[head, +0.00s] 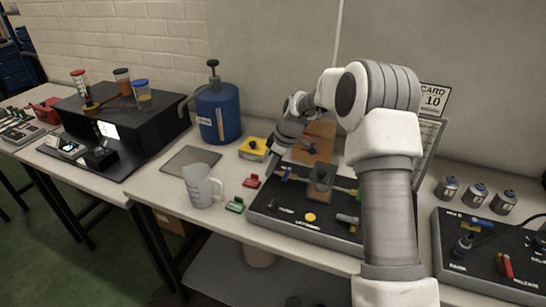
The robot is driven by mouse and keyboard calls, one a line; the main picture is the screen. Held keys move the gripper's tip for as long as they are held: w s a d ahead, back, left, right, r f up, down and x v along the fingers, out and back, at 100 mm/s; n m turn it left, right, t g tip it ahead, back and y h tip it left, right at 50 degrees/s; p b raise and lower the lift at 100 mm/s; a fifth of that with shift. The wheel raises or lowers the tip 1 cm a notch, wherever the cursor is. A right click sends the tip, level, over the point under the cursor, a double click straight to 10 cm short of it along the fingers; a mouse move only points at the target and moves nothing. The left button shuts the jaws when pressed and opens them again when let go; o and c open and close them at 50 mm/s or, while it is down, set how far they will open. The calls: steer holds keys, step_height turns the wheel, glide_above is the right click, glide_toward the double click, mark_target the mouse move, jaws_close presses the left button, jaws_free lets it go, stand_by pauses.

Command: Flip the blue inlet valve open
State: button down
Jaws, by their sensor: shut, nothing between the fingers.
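A dark panel (284,224) with a grey frame stands on the bench. A small blue valve handle (285,172) sits at its back left, beside a grey block (320,180). The handle is too small to tell which way it is turned. My gripper (276,151) is above and behind the blue handle, close to it in the picture, and appears apart from it. It is shut and empty. My arm crosses the view and hides the right part of the panel.
A yellow box (253,149), red clip (251,181), green clip (235,205) and clear jug (200,187) stand left of the panel. A blue tank (217,113) is behind them. A second dark panel (490,262) and several grey canisters (475,195) are at right.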

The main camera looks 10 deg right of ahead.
mark_target(286, 177)
steer(key=shift+s+d+r, duration=0.15)
steer(key=shift+s+d, duration=0.25)
steer(key=shift+d, duration=0.35)
steer(key=shift+s+d+r, duration=0.1)
steer(key=shift+s+d, duration=0.25)
steer(key=shift+d, duration=0.35)
steer(key=shift+s+d+n+g, duration=0.2)
steer(key=shift+d+n+g, duration=0.1)
steer(key=shift+n, duration=0.7)
steer(key=shift+s+d+n+g+b, duration=0.25)
steer(key=shift+n+g+b, duration=0.05)
steer(key=shift+n, duration=0.8)
steer(key=n, duration=0.1)
steer(key=d+n+g, duration=0.1)
steer(key=n, duration=0.1)
steer(key=shift+s+n+p, duration=0.2)
steer(key=shift+n+p, duration=0.1)
steer(key=n, duration=0.2)
steer(key=d+n+g+p, duration=0.1)
steer(key=n, duration=0.1)
steer(key=shift+d+n+g, duration=0.1)
steer(key=shift+n+g, duration=0.2)
steer(key=n, duration=0.1)
steer(key=d+n+p, duration=0.1)
steer(key=n, duration=0.1)
steer(key=shift+g+h, duration=0.4)
steer(key=shift+w+d, duration=0.1)
steer(key=shift+d, duration=0.05)
steer(key=shift+w, duration=0.1)
